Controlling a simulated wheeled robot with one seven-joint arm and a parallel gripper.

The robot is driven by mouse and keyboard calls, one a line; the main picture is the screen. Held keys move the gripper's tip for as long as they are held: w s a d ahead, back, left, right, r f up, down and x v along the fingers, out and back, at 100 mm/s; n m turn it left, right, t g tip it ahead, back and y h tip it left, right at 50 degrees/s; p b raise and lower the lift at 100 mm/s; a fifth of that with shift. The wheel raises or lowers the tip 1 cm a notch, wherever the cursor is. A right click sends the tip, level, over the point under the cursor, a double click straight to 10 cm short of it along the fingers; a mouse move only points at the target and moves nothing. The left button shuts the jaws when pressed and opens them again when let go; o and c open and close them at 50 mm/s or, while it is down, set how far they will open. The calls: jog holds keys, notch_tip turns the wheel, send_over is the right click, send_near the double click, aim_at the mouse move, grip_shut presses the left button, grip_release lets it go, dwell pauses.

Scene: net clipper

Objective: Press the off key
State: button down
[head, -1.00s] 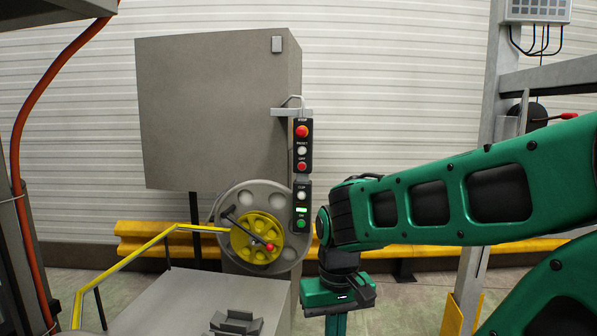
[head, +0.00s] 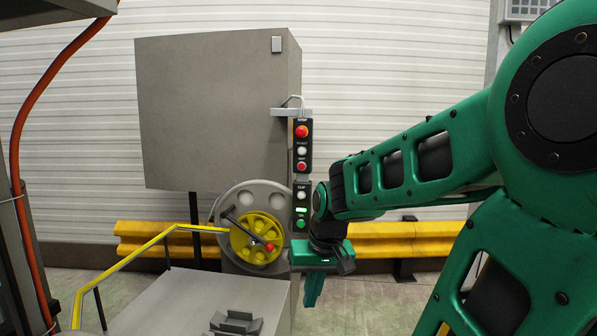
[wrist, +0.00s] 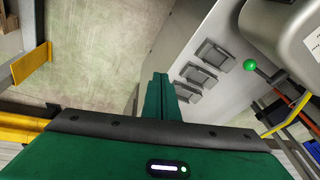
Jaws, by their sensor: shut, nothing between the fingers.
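The off key is a small red button (head: 302,166) on the upper black box of the upright control panel (head: 309,150), below a white reset button (head: 301,150) and a larger red stop button (head: 301,131). My gripper (head: 312,300) is shut and empty, pointing down, below and slightly right of the panel in the head view. In the wrist view its closed green fingers (wrist: 158,82) show over the floor and beside the grey machine. The off key cannot be seen in the wrist view.
A lower box holds a white button (head: 301,195), a lit green lamp (head: 301,210) and a green button (head: 300,223). A yellow handwheel (head: 247,246) and a large grey cabinet (head: 205,110) stand left. A yellow guard rail (head: 430,240) runs behind my arm.

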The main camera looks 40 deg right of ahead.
aim_at(303, 168)
jog(key=w+d+r+t, duration=0.35)
jog(key=w+d, duration=0.25)
jog(key=w, duration=0.4)
jog(key=w+d+r+t, duration=0.3)
jog(key=w+d+r, duration=0.25)
jog(key=w, duration=0.55)
jog(key=w+d+r+m+t, duration=0.1)
jog(key=w+d+r+t, duration=0.2)
jog(key=w+d+r, duration=0.2)
jog(key=w+d+r+m+t+h, duration=0.1)
jog(key=w+d+r+t, duration=0.2)
jog(key=d, duration=0.6)
notch_tip(303, 168, up, 2)
jog(key=shift+w+d+t, duration=0.25)
jog(key=shift+w+t, duration=0.1)
jog(key=shift+w, duration=0.6)
jog(key=shift+w+d, duration=0.9)
jog(key=shift+d, duration=0.25)
jog(key=shift+w+d, duration=0.9)
jog(key=shift+d, duration=0.3)
jog(key=shift+w+d, duration=0.9)
jog(key=shift+d, duration=0.25)
jog(key=shift+w+d, duration=0.2)
jog(key=shift+d, duration=0.15)
